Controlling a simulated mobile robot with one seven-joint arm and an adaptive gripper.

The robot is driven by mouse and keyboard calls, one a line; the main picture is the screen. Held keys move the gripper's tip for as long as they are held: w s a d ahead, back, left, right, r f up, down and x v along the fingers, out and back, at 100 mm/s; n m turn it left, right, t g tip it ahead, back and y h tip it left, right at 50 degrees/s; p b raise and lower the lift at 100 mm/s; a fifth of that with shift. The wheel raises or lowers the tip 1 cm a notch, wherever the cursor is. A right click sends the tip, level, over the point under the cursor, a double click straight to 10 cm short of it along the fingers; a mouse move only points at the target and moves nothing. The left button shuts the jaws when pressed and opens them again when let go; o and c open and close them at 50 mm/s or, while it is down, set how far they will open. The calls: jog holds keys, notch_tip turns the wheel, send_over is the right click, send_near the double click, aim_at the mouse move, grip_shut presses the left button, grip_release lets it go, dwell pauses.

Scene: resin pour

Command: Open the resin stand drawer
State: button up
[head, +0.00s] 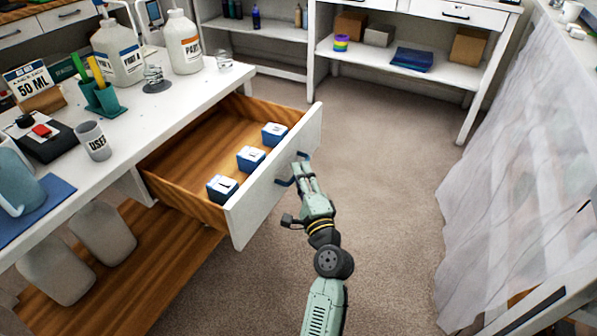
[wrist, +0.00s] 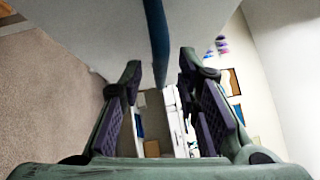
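The resin stand drawer (head: 268,190) is pulled well out of the white-topped stand, its wooden inside in view. Three small blue-and-white boxes (head: 250,158) stand in a row in it along the front. A dark blue bar handle (head: 286,182) is on the white drawer front. My gripper (head: 302,168) is at this handle, outside the drawer front. In the wrist view the handle (wrist: 157,40) runs between the two fingers of my gripper (wrist: 160,72). The fingers stand apart, with a visible gap on each side of the handle.
The stand top (head: 150,105) holds jugs, cups, a 50 ML sign and a blue mat. White jugs (head: 102,232) are on the wooden shelf below. A translucent sheet (head: 500,180) hangs at right. Shelves (head: 400,75) stand at the back. The carpet (head: 390,160) between is clear.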

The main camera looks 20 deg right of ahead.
jog(key=s, duration=0.5)
jog(key=shift+s+d+f, duration=0.15)
jog(key=shift+s+f, duration=0.15)
jog(key=shift+f, duration=0.05)
